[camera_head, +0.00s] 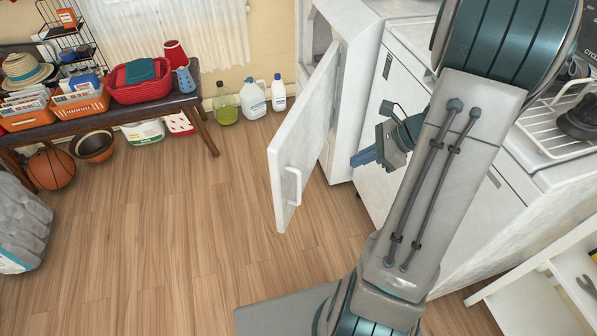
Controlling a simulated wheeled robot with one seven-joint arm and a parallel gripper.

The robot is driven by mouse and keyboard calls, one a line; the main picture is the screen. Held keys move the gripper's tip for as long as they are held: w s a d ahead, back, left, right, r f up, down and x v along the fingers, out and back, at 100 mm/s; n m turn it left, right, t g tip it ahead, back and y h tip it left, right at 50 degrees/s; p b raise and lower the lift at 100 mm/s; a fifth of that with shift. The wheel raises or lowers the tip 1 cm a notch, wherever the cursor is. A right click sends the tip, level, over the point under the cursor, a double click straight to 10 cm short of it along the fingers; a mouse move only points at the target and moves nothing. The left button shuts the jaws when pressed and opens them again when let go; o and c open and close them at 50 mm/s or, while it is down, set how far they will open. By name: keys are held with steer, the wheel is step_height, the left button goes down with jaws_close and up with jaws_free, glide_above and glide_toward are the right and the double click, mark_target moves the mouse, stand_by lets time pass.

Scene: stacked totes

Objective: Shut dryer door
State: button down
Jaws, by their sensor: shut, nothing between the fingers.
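The dryer door (306,135) is a white panel that stands open, swung out from the front of the white dryer (355,88). A white handle (293,186) sits near its free lower edge. A grey opening shows between the door and the dryer body. My gripper (362,157) is to the right of the door, in front of the white cabinet fronts, with its fingers pointing left. It is shut and empty, and a gap shows between it and the door. My arm hides part of the white units behind it.
The wood floor (190,240) left of the door is clear. A bench (190,100) with baskets stands at the back left. Bottles (253,98) stand by the wall. A basketball (51,168) and a wrapped pack (20,225) are at the left. A white shelf (530,300) is at lower right.

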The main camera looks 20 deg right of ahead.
steer(key=w+a+r+b+x, duration=0.1)
steer(key=r+b+x, duration=0.1)
steer(key=x, duration=1.1)
steer(key=shift+a, duration=0.45)
steer(key=shift+f, duration=0.15)
